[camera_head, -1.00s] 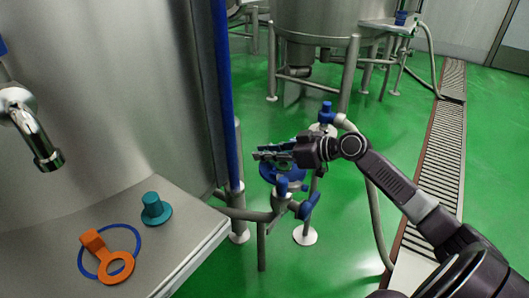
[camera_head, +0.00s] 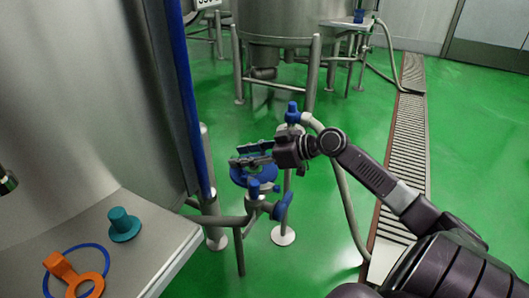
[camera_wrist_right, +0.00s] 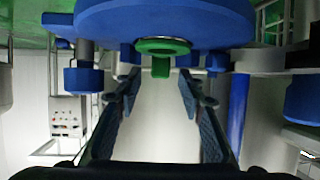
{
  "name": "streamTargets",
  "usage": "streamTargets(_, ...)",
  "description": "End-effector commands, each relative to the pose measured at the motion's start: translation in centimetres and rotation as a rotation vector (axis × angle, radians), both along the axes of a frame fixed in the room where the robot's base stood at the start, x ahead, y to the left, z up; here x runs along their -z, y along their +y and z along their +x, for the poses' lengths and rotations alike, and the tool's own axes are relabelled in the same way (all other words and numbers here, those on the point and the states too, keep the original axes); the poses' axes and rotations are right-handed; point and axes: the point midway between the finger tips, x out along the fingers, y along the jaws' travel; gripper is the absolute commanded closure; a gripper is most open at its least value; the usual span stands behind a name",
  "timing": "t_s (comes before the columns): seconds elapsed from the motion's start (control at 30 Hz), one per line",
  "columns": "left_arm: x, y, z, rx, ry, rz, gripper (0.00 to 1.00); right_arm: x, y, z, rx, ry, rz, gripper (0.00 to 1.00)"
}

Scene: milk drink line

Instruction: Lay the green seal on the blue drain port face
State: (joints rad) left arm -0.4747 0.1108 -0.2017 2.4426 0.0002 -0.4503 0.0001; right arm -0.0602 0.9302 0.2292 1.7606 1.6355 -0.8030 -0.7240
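The blue drain port (camera_head: 238,177) is a round disc low beside the tank, just below my right gripper in the head view. In the right wrist view the blue port (camera_wrist_right: 110,22) fills the top. The green seal (camera_wrist_right: 178,46), with a short tab pointing down the picture, appears against the port's face; whether it touches all round cannot be told. My right gripper (camera_head: 252,154) is close to the port. In the wrist view its fingers (camera_wrist_right: 157,88) are spread, with a gap on both sides of the tab. The head view does not show the seal clearly.
A steel shelf (camera_head: 165,240) at lower left holds a teal knobbed piece (camera_head: 123,226), an orange handled ring (camera_head: 66,269) and a blue ring (camera_head: 93,246). Pipes and blue valve handles (camera_head: 281,206) surround the port. Green floor (camera_head: 325,235) is open to the right.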

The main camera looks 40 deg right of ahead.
Motion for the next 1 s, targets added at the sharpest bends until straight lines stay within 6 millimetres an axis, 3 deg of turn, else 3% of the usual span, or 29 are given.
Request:
streamTargets(0.5,0.0,0.0,0.0,0.0,0.0,0.0,0.6,-2.8,-3.5,-6.0,0.0,0.0,0.001,0.64)
streamTargets(1.0,0.0,0.0,0.0,0.0,0.0,0.0,0.6,-3.4,-4.2,-7.2,-0.001,0.0,0.0,0.64)
